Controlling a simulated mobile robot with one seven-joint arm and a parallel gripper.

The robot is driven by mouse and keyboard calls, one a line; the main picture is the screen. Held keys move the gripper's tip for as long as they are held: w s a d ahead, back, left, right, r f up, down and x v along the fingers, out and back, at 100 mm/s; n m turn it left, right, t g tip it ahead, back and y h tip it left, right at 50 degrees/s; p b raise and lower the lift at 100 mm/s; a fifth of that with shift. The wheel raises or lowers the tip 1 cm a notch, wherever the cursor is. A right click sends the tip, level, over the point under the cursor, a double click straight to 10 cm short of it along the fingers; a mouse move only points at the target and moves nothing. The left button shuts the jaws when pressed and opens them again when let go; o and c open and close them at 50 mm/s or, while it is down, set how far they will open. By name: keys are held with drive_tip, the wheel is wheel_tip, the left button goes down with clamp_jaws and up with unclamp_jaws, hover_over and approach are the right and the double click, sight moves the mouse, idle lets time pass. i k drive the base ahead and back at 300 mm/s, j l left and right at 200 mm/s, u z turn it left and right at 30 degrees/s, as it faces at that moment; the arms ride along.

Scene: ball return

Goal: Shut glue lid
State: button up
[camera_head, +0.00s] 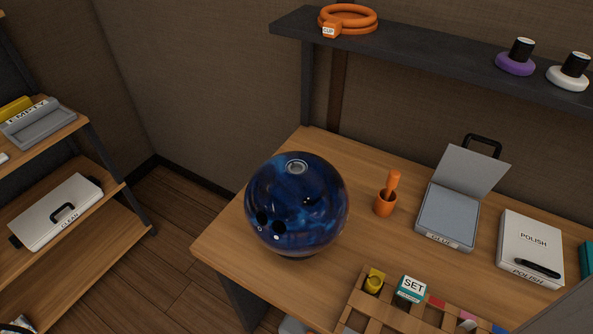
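The glue box (447,218) stands on the wooden workbench, right of the middle, with the word GLUE on its front edge. Its grey lid (466,170) is open, raised at the back and leaning away. A black handle (483,145) shows at the top of the lid. The box looks empty inside, with a flat grey floor. My gripper is not in view.
A closed polish box (531,248) stands right, a wooden rack (360,298) in front. A dark shelf (430,52) hangs above and behind.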

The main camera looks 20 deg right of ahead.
sight(463, 169)
drive_tip(key=k+j+z, duration=0.1)
drive_tip(key=k+z, duration=0.7)
drive_tip(key=k+l+z, duration=0.15)
drive_tip(key=z, duration=0.3)
drive_tip(key=i+l+u, duration=0.1)
drive_tip(key=u, duration=0.3)
drive_tip(key=i+l+u, duration=0.1)
drive_tip(key=l+u, duration=0.15)
drive_tip(key=u, duration=0.15)
drive_tip(key=l+u, duration=0.35)
drive_tip(key=i+j, duration=0.05)
drive_tip(key=j, duration=0.05)
